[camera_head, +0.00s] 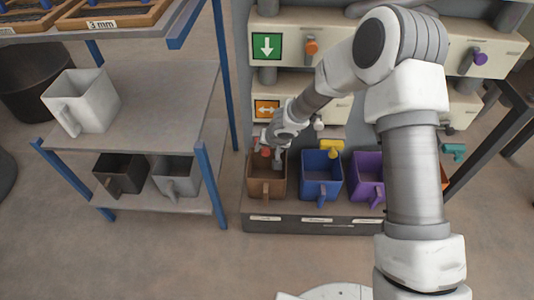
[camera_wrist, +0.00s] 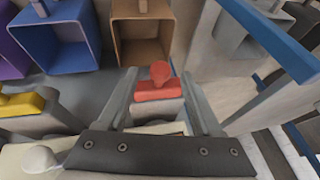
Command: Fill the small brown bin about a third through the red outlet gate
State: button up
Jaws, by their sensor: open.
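The small brown bin (camera_head: 256,187) stands at the left end of the row on the low plinth, its handle facing front. It also shows at the top of the wrist view (camera_wrist: 141,38); no contents are visible in the part I see. The red outlet gate (camera_wrist: 158,90) has a red knob on top and sits above and behind the bin. In the head view it is partly hidden by my gripper (camera_head: 272,152). In the wrist view my gripper (camera_wrist: 160,92) is open, with one finger on each side of the red gate; I cannot tell whether they touch it.
A blue bin (camera_head: 321,188) under a yellow gate (camera_head: 332,146) and a purple bin (camera_head: 367,180) stand to the right. A blue-posted shelf (camera_head: 150,110) on the left holds a white jug-like bin (camera_head: 88,101) and two darker bins below. Open floor lies in front.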

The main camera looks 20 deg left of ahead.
jog(key=shift+x, duration=0.8)
jog(key=shift+c, duration=0.3)
grip_shut()
dwell(0.7)
